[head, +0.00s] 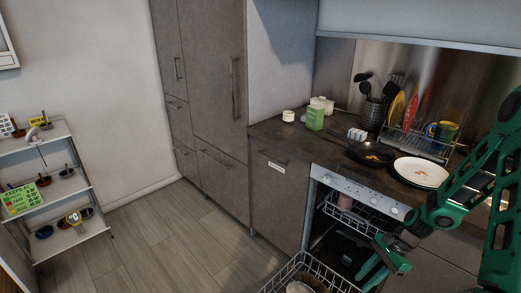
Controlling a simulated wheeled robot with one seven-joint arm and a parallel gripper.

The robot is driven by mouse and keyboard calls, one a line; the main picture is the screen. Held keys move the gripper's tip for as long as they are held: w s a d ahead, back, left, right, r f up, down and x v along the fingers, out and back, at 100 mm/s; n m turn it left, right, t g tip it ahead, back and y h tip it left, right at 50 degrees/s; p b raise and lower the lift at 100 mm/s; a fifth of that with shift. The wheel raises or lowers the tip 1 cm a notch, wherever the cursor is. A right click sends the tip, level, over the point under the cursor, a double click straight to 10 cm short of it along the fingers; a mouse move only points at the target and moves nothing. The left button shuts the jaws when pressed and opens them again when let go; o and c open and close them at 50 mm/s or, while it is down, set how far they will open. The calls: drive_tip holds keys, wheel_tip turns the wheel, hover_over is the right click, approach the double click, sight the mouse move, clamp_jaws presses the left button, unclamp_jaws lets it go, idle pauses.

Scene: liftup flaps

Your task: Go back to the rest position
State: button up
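My gripper (368,274) is at the lower right, at the end of my green and black arm. Its two green fingers point down and left and show a gap between them, with nothing seen held. It appears over or in front of the open dishwasher (357,184), near the pulled-out lower rack (292,268). I cannot tell how far above the rack it is. My arm covers part of the dishwasher and the counter at right.
The counter (283,129) holds a frying pan (366,151), a white plate (421,172), a green box (314,118) and a dish rack (420,141). Tall grey cabinets (207,80) stand left of it. A shelf cart (50,187) stands at far left. The wooden floor (165,245) between is clear.

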drive_tip(key=s+d+r+n+h, duration=0.25)
drive_tip(key=s+r, duration=0.25)
drive_tip(key=r, duration=0.4)
drive_tip(key=s+d+r+n+h, duration=0.1)
drive_tip(key=s+d+r+n, duration=0.25)
drive_tip(key=r, duration=0.55)
drive_tip(key=s+d+r+n+h, duration=0.2)
drive_tip(key=s+r, duration=0.4)
drive_tip(key=r, duration=0.4)
drive_tip(key=s+a+r+n+t, duration=0.1)
drive_tip(key=s+r, duration=0.3)
drive_tip(key=s, duration=0.4)
drive_tip(key=shift+a+r+n+t, duration=0.2)
drive_tip(key=shift+a+n+t, duration=0.1)
drive_tip(key=shift+n, duration=0.1)
drive_tip(key=shift+w+f+h, duration=0.25)
drive_tip(key=shift+w, duration=0.35)
drive_tip(key=shift+c, duration=0.3)
